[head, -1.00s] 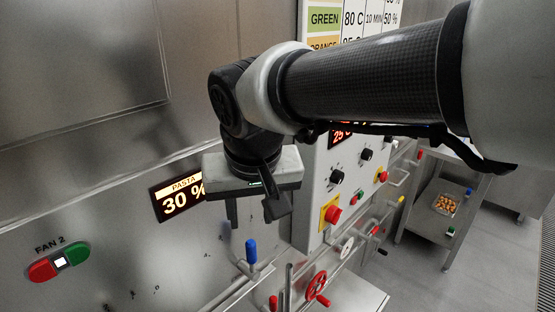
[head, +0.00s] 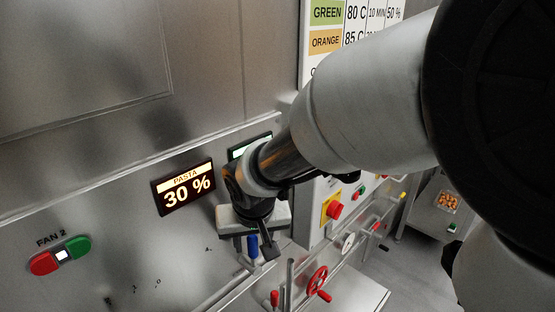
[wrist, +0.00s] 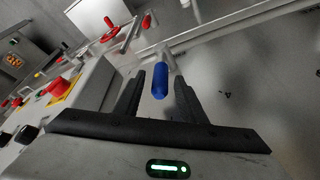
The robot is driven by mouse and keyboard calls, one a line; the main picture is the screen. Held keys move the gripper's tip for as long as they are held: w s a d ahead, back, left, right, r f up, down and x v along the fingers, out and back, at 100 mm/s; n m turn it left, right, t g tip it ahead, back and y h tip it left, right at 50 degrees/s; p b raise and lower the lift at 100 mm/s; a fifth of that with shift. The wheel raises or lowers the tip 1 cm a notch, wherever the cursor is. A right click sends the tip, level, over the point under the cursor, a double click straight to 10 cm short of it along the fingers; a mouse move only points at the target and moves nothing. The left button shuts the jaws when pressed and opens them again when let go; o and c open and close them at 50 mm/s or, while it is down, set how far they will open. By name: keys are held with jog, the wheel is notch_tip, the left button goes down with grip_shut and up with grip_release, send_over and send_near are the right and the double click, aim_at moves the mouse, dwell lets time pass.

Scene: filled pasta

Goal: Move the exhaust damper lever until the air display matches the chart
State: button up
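A lever with a blue handle (head: 252,245) stands out from the steel wall panel, low in the head view. My gripper (head: 256,251) is at this handle, its fingers open on either side. In the wrist view the blue handle (wrist: 160,82) shows between the two open fingers, with gaps visible, so it does not look clamped. The display (head: 187,188) to the left reads "PASTA 30 %". The chart (head: 355,27) at the top shows GREEN with 80 C, 10 MIN, 50 %, and ORANGE with 85 C; its lower rows are hidden by my arm.
A second display (head: 249,146) is mostly hidden behind my arm. A red handwheel (head: 317,281) and a red-handled lever (head: 274,298) are close on the right. A control box with a red button (head: 334,210) juts out there. FAN 2 buttons (head: 60,256) are at left.

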grip_shut()
jog(key=shift+r, duration=0.1)
jog(key=shift+w+d+g+y+p, duration=0.25)
jog(key=shift+d+g+y+p, duration=0.1)
jog(key=shift+p, duration=0.65)
jog(key=shift+w+d+f+m+g+y+b, duration=0.2)
jog(key=shift+w+d+g+y+b, duration=0.15)
jog(key=shift+w+g+y+b, duration=0.25)
jog(key=shift+w+d+f+m+g+y+b, duration=0.2)
jog(key=shift+w+d+g+y+b, duration=0.2)
jog(key=shift+b, duration=0.25)
